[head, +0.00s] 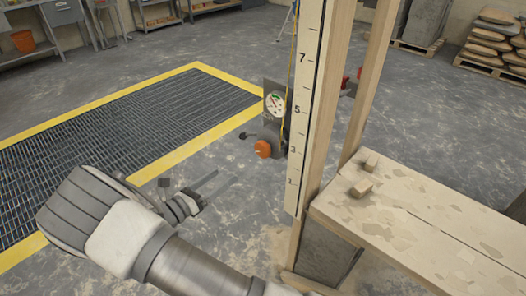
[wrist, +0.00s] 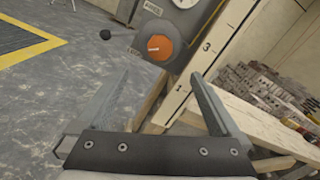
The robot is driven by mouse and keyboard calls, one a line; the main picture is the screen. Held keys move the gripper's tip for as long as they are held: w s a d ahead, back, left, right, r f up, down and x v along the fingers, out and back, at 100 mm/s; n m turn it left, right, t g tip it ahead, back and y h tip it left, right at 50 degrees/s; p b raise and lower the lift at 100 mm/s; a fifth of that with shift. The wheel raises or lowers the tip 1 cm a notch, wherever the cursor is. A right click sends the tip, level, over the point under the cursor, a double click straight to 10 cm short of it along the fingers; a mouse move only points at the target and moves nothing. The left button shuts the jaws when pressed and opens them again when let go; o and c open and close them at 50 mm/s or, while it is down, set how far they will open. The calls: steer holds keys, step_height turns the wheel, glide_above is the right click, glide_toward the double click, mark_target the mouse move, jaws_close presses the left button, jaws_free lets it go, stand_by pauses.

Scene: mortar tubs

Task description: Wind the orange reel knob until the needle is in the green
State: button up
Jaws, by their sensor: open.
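The orange reel knob (head: 263,149) sits on a grey reel housing (head: 277,139) on the post beside the tall marked scale. In the wrist view the knob (wrist: 159,47) shows face-on, just beyond the fingertips. Above it is a round white gauge (head: 276,103) with a green part; its needle is too small to read surely. The wrist view cuts the gauge (wrist: 186,2) off at the top. My gripper (head: 227,177) is open and empty, lower left of the knob and apart from it. Both fingers (wrist: 158,78) show in the wrist view.
A numbered scale board (head: 302,110) and wooden posts rise right of the knob. A wooden bench (head: 420,235) with small blocks stands at the right. A black crank ball (head: 243,136) sticks out left of the reel. A yellow-edged floor grate (head: 110,125) lies left; the floor between is clear.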

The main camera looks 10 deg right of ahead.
mark_target(261, 151)
steer(key=b+x, duration=0.3)
steer(key=x, duration=1.4)
steer(key=shift+d+f, duration=0.1)
steer(key=shift+c, duration=0.2)
steer(key=c, duration=1.3)
steer(key=shift+m, duration=0.5)
steer(key=m, duration=0.4)
steer(key=shift+m, duration=0.4)
steer(key=m+b, duration=0.1)
steer(key=m, duration=0.4)
steer(key=shift+s+m+b, duration=0.15)
steer(key=shift+m+b, duration=0.25)
steer(key=shift+m, duration=0.3)
